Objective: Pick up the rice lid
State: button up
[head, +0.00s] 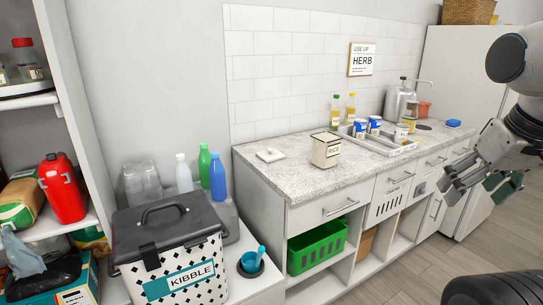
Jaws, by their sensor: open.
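A cream container labelled RICE (326,150) stands on the speckled worktop (300,180). A flat white square lid with a small knob, which looks like the rice lid (270,154), lies on the worktop to the left of the container, near the tiled wall. My gripper (468,196) is at the right of the picture, open and empty, in front of the drawers and well apart from the lid.
A kibble bin (170,250) with a dark lid stands at the front left, with bottles (217,176) behind it. A tray (378,143) with cans is right of the rice container. Floor is free at the lower right (410,280).

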aim_at(270, 155)
jog(key=i+l+u, duration=0.65)
jog(key=i+l, duration=0.15)
jog(key=i+l+u, duration=0.35)
jog(key=l, duration=0.25)
